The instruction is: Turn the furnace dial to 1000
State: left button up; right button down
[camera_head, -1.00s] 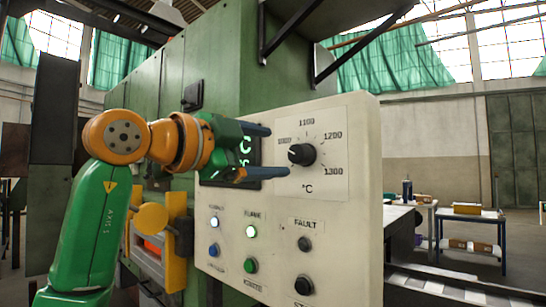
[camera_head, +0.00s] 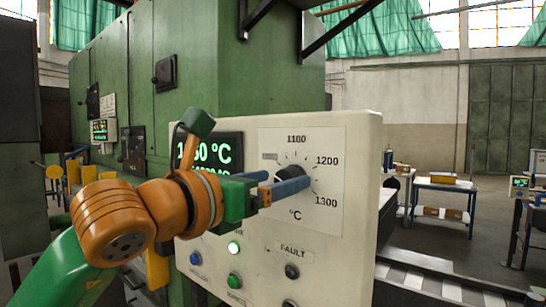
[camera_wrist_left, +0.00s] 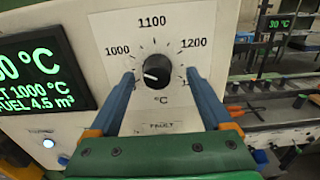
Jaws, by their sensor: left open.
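The black round furnace dial (camera_head: 289,173) sits on a white scale plate marked 1000 to 1300 °C. It also shows in the left wrist view (camera_wrist_left: 157,72), where its white pointer mark faces left, slightly downward. My left gripper (camera_head: 286,181) is open in front of the dial. In the left wrist view its blue fingers (camera_wrist_left: 160,78) stand one on each side of the dial, with gaps between. Contact cannot be told. The display (camera_wrist_left: 42,72) beside the scale is cut off; its second line reads "T 1000 °C". My right gripper is not in view.
The cream control panel (camera_head: 354,190) carries several lamps and buttons below the dial, including a lit one (camera_head: 234,248). The green furnace body (camera_head: 225,70) rises behind it. A blue-legged table (camera_head: 443,187) stands at the back right.

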pick_arm(q)
jog(key=shift+x, duration=1.1)
jog(key=shift+w+a+f, duration=0.15)
jog(key=shift+w+a, duration=0.05)
jog(key=shift+w, duration=0.05)
jog(key=shift+s, duration=0.2)
jog(key=c, duration=1.2)
jog(key=shift+f+b, duration=0.1)
jog(key=shift+b, duration=0.3)
grip_shut()
jog(key=o, duration=1.2)
grip_release()
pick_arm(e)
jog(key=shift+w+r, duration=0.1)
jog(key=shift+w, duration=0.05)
